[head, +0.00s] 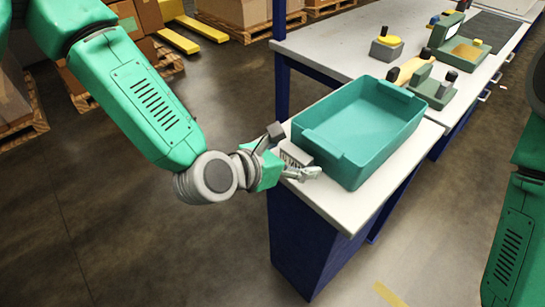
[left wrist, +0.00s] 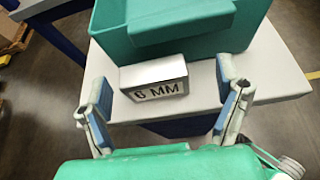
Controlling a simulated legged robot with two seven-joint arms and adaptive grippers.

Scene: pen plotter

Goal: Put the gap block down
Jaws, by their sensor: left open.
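The gap block (left wrist: 154,76) is a small pale block with "6 MM" in dark letters on its front face. It rests on the light table top, close against the near side of the teal bin. In the head view the block (head: 295,155) shows partly between the fingers of my left gripper (head: 293,152). My left gripper is open; in the left wrist view its two blue-padded fingers (left wrist: 163,95) stand apart on either side of the block, with clear gaps to it. My right gripper is out of view.
The teal bin (head: 335,160) stands on the near table corner, looking empty. The table's left edge is close to my left gripper.

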